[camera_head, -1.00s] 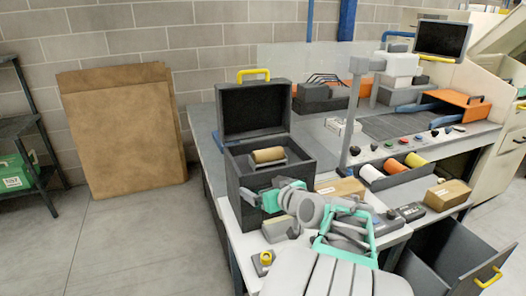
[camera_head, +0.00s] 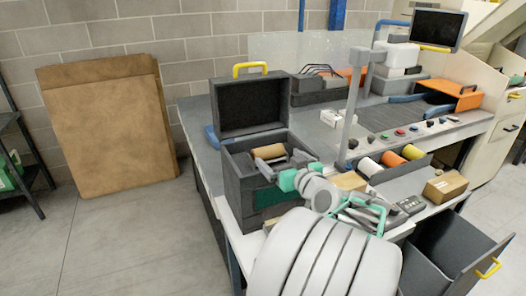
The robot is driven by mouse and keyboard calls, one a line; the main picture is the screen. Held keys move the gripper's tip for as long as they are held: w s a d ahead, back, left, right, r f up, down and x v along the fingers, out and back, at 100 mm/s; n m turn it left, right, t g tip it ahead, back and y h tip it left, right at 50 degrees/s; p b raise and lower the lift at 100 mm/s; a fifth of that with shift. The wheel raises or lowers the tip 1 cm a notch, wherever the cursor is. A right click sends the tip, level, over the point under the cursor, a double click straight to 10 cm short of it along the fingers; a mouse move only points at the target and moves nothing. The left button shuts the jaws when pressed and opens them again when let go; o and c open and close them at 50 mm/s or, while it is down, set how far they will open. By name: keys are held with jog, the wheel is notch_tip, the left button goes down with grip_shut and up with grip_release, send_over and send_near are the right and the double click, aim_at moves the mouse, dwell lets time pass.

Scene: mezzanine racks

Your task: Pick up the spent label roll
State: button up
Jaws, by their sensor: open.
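The spent label roll looks to be the tan cylinder (camera_head: 268,152) inside the open dark grey box (camera_head: 237,180), whose lid stands raised with a yellow handle. The roll lies on a small holder near the top of the box. My gripper (camera_head: 297,160) is open at the box's right side, just right of the roll, with no visible hold on it. Its fingers are small and dark here, and their exact gap to the roll is hard to tell. My arm hides the box's lower right front.
White, orange and yellow rolls (camera_head: 391,160) lie in a tray to the right. A grey post (camera_head: 350,110) rises behind my arm. A cardboard box (camera_head: 446,186) sits at the bench's right. An open drawer (camera_head: 450,250) juts out below.

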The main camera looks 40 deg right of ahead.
aim_at(269, 148)
jog(key=p+x, duration=0.2)
jog(key=x, duration=0.4)
jog(key=shift+w+d+r+p, duration=0.15)
jog(key=shift+w+d+p, duration=0.05)
jog(key=shift+d+p, duration=0.1)
jog(key=shift+w, duration=0.4)
jog(key=shift+s, duration=0.1)
jog(key=shift+c, duration=0.6)
jog(key=c, duration=1)
jog(key=shift+o, duration=0.2)
